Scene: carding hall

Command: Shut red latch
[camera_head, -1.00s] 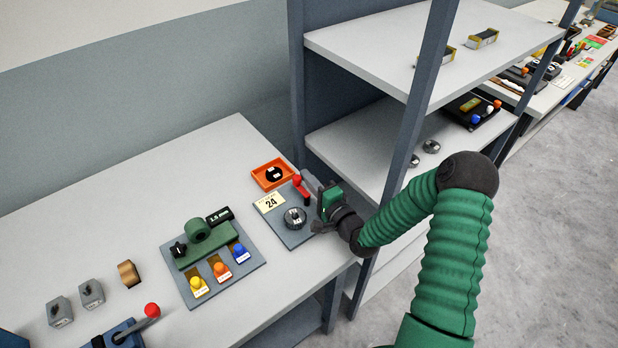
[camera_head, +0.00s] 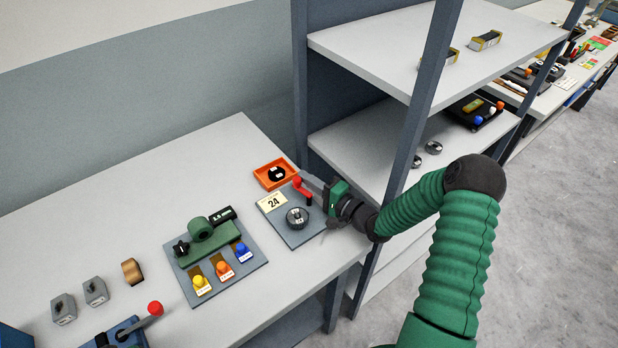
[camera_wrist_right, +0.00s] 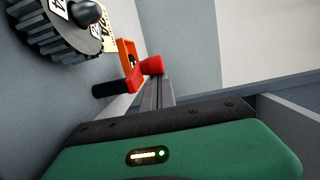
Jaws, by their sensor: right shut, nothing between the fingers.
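The red latch (camera_head: 303,191) is a small red lever with a rounded red end. It sits at the back right of a grey panel (camera_head: 303,237) on the bench. My right gripper (camera_head: 307,179) is shut and empty, right beside the latch, its fingers pointing to the rounded end. In the right wrist view the latch (camera_wrist_right: 128,84) shows with a black part at its left, and its rounded end is at the tips of my fingers (camera_wrist_right: 155,80). I cannot tell whether they touch. My left gripper is out of view.
The panel also bears a dark knurled dial (camera_head: 297,217) and a card reading 24 (camera_head: 272,202). An orange tray (camera_head: 263,183) lies behind. A shelf post (camera_head: 405,150) stands close right of my gripper. A red-ball lever (camera_head: 155,308) is at front left.

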